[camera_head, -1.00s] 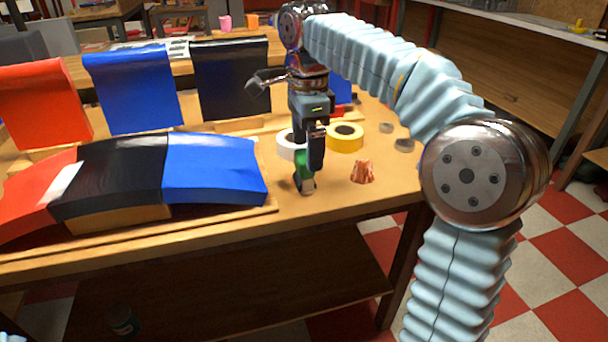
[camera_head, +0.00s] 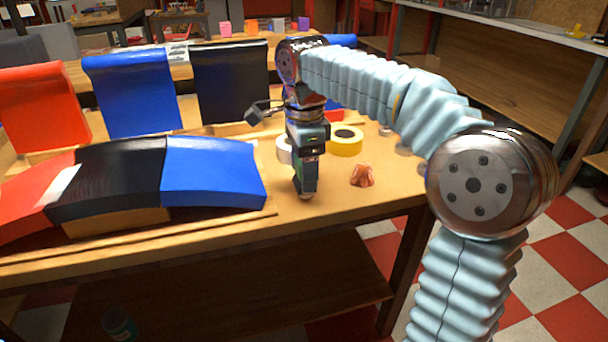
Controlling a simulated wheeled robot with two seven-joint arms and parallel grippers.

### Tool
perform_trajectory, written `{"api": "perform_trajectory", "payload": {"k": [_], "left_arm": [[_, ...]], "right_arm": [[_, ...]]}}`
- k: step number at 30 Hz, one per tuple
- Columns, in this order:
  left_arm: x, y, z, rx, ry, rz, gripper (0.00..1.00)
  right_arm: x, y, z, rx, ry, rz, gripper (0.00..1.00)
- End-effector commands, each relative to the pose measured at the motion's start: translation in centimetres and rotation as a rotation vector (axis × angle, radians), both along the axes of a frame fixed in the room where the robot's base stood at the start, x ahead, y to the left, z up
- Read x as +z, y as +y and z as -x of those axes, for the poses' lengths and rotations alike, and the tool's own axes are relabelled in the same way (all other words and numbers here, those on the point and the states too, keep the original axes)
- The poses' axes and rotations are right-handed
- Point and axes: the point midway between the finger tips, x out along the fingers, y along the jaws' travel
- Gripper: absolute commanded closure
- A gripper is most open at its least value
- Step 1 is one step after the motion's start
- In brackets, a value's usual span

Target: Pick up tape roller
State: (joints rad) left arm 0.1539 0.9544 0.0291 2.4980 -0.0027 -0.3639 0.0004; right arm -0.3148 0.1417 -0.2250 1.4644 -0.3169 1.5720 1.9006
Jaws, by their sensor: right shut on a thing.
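My right gripper (camera_head: 306,178) points down at the front of the wooden table, just right of the blue curved panel. It is shut on the tape roller, at or very near the tabletop. The fingers hide nearly all of the roller, so its outline and any gap below it cannot be made out. My left gripper is out of view.
A yellow tape roll (camera_head: 346,143) and a partly hidden white roll (camera_head: 284,150) lie behind the gripper. A crumpled copper-coloured piece (camera_head: 362,175) lies to its right. Red, black and blue (camera_head: 212,172) panels fill the table's left. The front right tabletop (camera_head: 395,185) is clear.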

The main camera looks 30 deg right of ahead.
Motion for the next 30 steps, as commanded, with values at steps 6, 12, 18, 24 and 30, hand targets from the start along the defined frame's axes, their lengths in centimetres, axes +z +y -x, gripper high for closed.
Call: {"api": "perform_trajectory", "payload": {"k": [6, 12, 18, 24, 30], "left_arm": [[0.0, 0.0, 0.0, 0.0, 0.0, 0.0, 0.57], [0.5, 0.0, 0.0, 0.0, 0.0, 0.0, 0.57], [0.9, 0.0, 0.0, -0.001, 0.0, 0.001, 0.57], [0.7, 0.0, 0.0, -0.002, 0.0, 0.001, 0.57], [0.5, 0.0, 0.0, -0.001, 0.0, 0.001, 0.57]], "right_arm": [[0.1, 0.0, 0.0, 0.0, -0.001, 0.0, 0.77], [1.7, 0.0, -0.1, 0.0, -0.003, 0.0, 0.77], [5.9, 0.8, 2.0, 0.003, -0.006, -0.003, 0.77], [9.9, 2.4, 6.5, 0.005, -0.005, -0.002, 0.77], [11.9, 4.0, 10.8, 0.002, -0.003, -0.001, 0.77]]}}
